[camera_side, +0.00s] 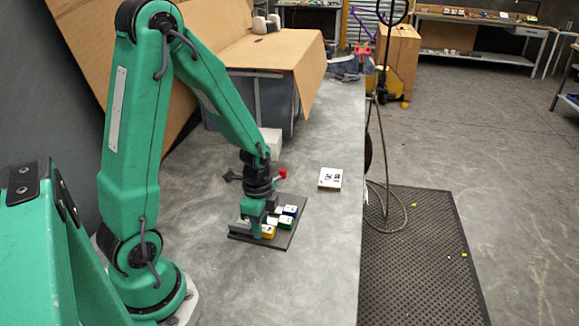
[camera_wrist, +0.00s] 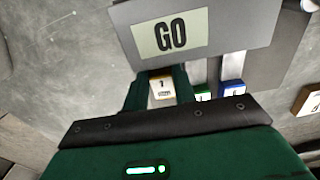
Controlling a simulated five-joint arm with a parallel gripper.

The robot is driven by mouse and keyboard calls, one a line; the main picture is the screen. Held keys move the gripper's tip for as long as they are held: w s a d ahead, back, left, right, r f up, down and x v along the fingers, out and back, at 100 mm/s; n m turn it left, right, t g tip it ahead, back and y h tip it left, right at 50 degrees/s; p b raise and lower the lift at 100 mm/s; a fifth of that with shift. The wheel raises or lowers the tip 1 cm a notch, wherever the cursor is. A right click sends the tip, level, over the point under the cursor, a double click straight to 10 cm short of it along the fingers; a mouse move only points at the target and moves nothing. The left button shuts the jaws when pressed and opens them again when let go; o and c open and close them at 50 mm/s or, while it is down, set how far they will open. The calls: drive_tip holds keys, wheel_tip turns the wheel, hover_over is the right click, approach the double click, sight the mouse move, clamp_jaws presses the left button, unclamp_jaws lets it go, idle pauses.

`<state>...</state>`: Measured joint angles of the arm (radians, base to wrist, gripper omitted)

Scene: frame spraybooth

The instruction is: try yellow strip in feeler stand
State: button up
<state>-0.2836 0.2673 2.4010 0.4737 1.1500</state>
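The yellow strip (camera_wrist: 161,87) has a white label marked 1 on its yellow end. That end fills the space between the two green fingers of my gripper (camera_wrist: 160,84), with no clear gap on either side. In the side view the yellow end (camera_side: 268,232) is low over the dark base, beside my gripper (camera_side: 257,228). The feeler stand's grey plate (camera_wrist: 240,20), marked GO, is just beyond the fingertips. The strip's far end is hidden. I cannot tell whether it is in a slot.
A green strip (camera_wrist: 203,95) and a blue strip (camera_wrist: 232,89) lie right of the fingers. The dark base (camera_side: 240,238) is under them. A white-labelled block (camera_side: 330,179) and a red-knobbed handle (camera_side: 282,173) are farther back. The bench edge is at the right.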

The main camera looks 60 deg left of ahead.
drive_tip(key=shift+o, duration=0.4)
drive_tip(key=shift+r, duration=3.95)
drive_tip(key=s+d+r+n+t, duration=0.2)
drive_tip(key=s+d+r+n, duration=0.1)
drive_tip(key=r, duration=0.4)
drive_tip(key=s+d+r+n+t, duration=0.3)
drive_tip(key=d+r+n, duration=0.2)
drive_tip(key=r+n, duration=0.2)
drive_tip(key=shift+s+d+r+t, duration=0.2)
drive_tip(key=shift+r+t, duration=0.1)
drive_tip(key=shift+r, duration=0.2)
drive_tip(key=shift+w, duration=0.1)
